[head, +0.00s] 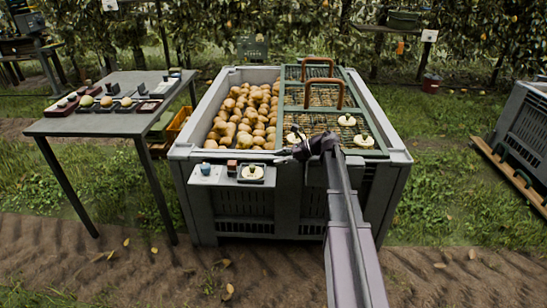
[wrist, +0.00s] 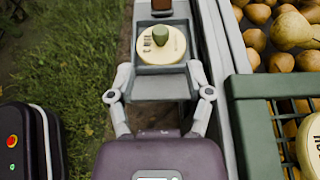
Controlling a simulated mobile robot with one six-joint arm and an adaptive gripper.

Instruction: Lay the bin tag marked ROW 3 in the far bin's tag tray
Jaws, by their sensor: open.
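More cream tags (head: 346,120), (head: 363,140), (head: 293,137) lie on the green grid lid (head: 320,97). I cannot tell which is marked ROW 3.
The central bin (head: 206,225) holds many pears on its left side. Brown handles (head: 325,83) stand up from the lid. A grey table (head: 85,125) with small trays stands at left. Another grey bin (head: 525,125) stands at the right edge. Grass lies between them.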

